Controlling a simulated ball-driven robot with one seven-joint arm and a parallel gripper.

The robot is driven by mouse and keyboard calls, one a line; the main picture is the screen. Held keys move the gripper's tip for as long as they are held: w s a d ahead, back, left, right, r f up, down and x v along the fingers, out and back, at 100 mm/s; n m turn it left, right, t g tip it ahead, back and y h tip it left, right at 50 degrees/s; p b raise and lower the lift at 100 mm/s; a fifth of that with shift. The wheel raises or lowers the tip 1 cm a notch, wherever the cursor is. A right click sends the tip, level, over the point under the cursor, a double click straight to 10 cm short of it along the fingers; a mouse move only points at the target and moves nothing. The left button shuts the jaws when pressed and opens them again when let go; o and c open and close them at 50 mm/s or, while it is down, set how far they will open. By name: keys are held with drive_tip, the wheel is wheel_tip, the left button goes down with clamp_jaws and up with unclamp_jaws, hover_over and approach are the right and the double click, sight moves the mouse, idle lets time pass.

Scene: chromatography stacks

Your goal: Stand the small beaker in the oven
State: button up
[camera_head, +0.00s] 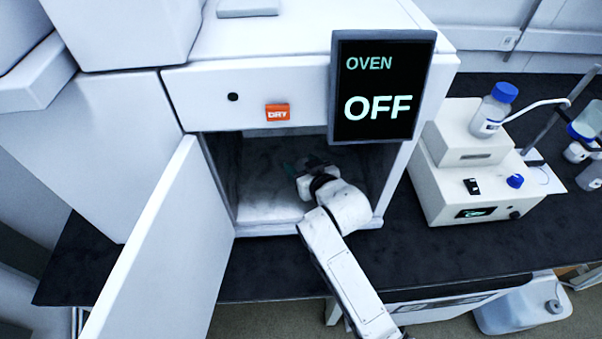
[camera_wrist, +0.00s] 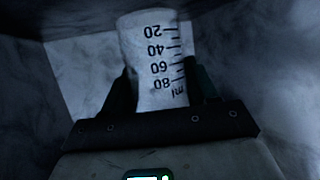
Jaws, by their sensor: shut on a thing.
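The oven (camera_head: 285,180) stands open on the dark bench, its white door (camera_head: 165,250) swung out to the left. Its display (camera_head: 384,88) reads "OVEN OFF". My arm reaches in through the opening, and my gripper (camera_head: 290,167) is inside the chamber. In the wrist view my gripper (camera_wrist: 162,88) is shut on the small beaker (camera_wrist: 155,55), between two dark fingers. The beaker is clear with black marks from 20 to 80 ml, which read upside down in this view. In the head view the beaker is too dim to make out. I cannot tell whether its base touches the oven floor.
The oven's side walls and the display overhanging the opening's upper right are close to my arm. An orange DRY label (camera_head: 277,112) is on the front panel. To the right stand a white instrument (camera_head: 455,175) and a blue-capped bottle (camera_head: 493,110).

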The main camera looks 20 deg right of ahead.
drive_tip(key=shift+w+a+f+p, duration=0.15)
drive_tip(key=shift+f+p, duration=0.15)
drive_tip(key=shift+f, duration=1.5)
drive_tip(key=shift+f, duration=0.1)
drive_tip(key=o, duration=1.1)
drive_tip(key=shift+r, duration=0.25)
drive_tip(key=v, duration=1.2)
drive_tip(key=shift+f, duration=0.1)
